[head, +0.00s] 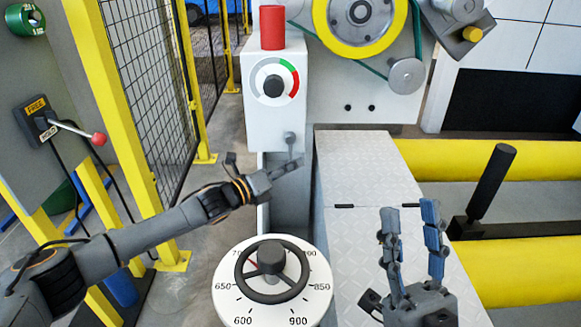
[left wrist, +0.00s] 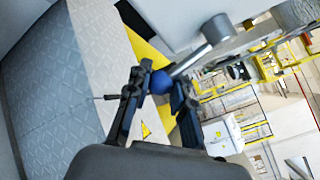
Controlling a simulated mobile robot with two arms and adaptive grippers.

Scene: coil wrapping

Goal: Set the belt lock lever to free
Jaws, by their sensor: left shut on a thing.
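The lever with a red knob (head: 98,139) is on a black switch plate (head: 42,120) at the left of the head view. The plate reads FREE above and HOLD below. The lever sticks out to the right, sloping slightly down. My left gripper (head: 285,166) is well right of it, below the dial box. In the left wrist view my left gripper (left wrist: 153,85) is shut on a blue ball knob (left wrist: 161,82) at the end of a short grey rod (left wrist: 190,61). My right gripper (head: 413,222) is open and empty, fingers upward, above the grey patterned plate.
A round dial with a black handwheel (head: 268,272) stands below my left forearm. A grey box (head: 273,100) carries a red cylinder (head: 272,28) and a coloured dial. A yellow mesh fence (head: 140,80) stands between the FREE/HOLD plate and the box. A black post (head: 490,180) leans at right.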

